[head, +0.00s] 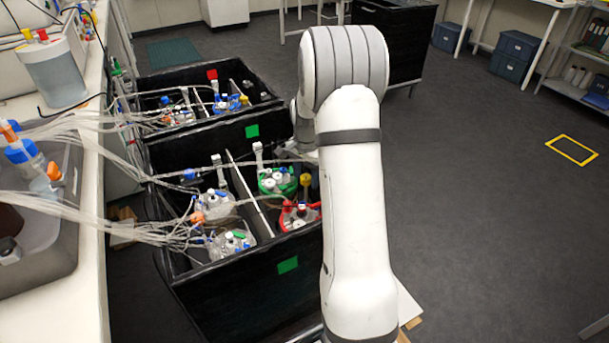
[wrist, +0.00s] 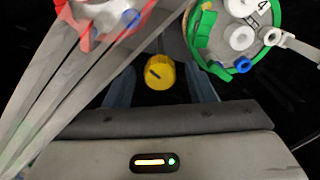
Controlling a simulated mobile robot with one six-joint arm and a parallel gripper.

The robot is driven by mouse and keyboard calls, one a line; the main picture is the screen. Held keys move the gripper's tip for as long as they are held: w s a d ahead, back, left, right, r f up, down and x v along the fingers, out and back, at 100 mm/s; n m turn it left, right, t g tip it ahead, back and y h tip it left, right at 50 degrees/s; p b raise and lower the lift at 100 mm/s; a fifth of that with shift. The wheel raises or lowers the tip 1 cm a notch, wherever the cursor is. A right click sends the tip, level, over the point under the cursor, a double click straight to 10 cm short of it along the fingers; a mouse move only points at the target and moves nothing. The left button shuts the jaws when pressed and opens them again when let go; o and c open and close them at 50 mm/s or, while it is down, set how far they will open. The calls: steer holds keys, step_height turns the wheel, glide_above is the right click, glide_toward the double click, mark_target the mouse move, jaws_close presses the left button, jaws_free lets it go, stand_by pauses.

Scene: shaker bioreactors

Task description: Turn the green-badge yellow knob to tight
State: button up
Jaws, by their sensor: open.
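A round yellow knob (wrist: 160,72) with a short dark mark on its top shows in the middle of the wrist view. My gripper (wrist: 162,84) is open, with one blue-grey finger on each side of the knob. Gaps show between the fingers and the knob, and I cannot tell how far down they reach. In the head view a yellow knob (head: 305,180) stands between the green-rimmed vessel (head: 277,181) and the red-rimmed vessel (head: 300,216). A green badge (head: 288,264) is on the front box wall; another green badge (head: 252,131) is farther back.
The red-rimmed vessel (wrist: 100,18) is upper left and the green-rimmed vessel (wrist: 238,35) upper right of the knob, both close. Clear tubes (wrist: 60,85) cross the wrist view's left side. Black boxes (head: 240,303) hold several vessels beside the bench (head: 80,270). Floor at right is open.

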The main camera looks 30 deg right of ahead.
steer(key=shift+r+p, duration=0.3)
steer(key=shift+r, duration=3.6)
steer(key=shift+r, duration=0.1)
